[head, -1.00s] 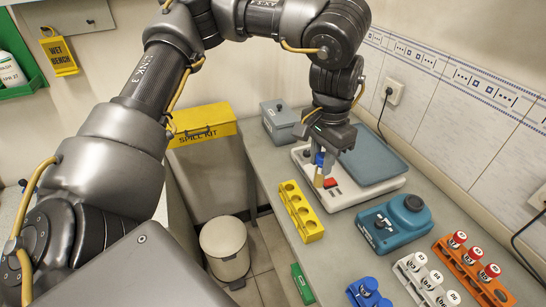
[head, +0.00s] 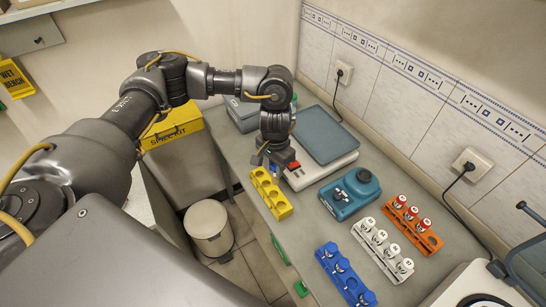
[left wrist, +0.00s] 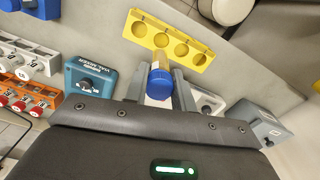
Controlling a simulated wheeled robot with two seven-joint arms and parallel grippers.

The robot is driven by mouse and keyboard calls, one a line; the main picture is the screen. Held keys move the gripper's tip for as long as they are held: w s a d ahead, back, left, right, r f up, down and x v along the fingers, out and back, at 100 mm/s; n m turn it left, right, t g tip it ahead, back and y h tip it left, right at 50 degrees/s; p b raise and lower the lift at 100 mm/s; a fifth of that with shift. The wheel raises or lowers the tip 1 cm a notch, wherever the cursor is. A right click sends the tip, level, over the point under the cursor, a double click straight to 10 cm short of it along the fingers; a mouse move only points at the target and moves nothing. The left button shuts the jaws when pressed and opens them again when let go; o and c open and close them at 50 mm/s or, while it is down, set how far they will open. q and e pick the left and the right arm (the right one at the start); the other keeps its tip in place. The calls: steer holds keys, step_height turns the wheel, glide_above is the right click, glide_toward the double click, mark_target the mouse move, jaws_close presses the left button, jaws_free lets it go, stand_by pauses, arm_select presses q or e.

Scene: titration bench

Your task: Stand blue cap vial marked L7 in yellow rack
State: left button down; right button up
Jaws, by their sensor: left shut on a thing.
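My left gripper (head: 272,163) is shut on a vial with a blue cap (left wrist: 160,84), seen between its two fingers in the left wrist view. The vial's amber body shows just beyond the cap; its marking cannot be read. In the head view the vial is mostly hidden by the gripper. The yellow rack (head: 282,209) stands on the bench close to the gripper, on its near side. In the left wrist view the rack (left wrist: 132,27) lies just beyond the vial, and its several round holes look empty. The vial appears apart from the rack. My right gripper is not in view.
A white device with a grey plate (head: 325,135) stands behind the gripper. A teal mixer (head: 350,193) is to the right. Blue (head: 345,275), white (head: 383,250) and orange (head: 412,232) racks stand farther right. The bench's left edge runs close beside the yellow rack.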

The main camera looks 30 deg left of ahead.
mark_target(273, 178)
arm_select(q)
steer(key=shift+s+a+f, duration=0.15)
steer(key=shift+s+f, duration=0.05)
steer(key=shift+f, duration=0.25)
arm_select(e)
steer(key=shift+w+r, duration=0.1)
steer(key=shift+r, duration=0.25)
arm_select(q)
steer(key=shift+f, duration=0.1)
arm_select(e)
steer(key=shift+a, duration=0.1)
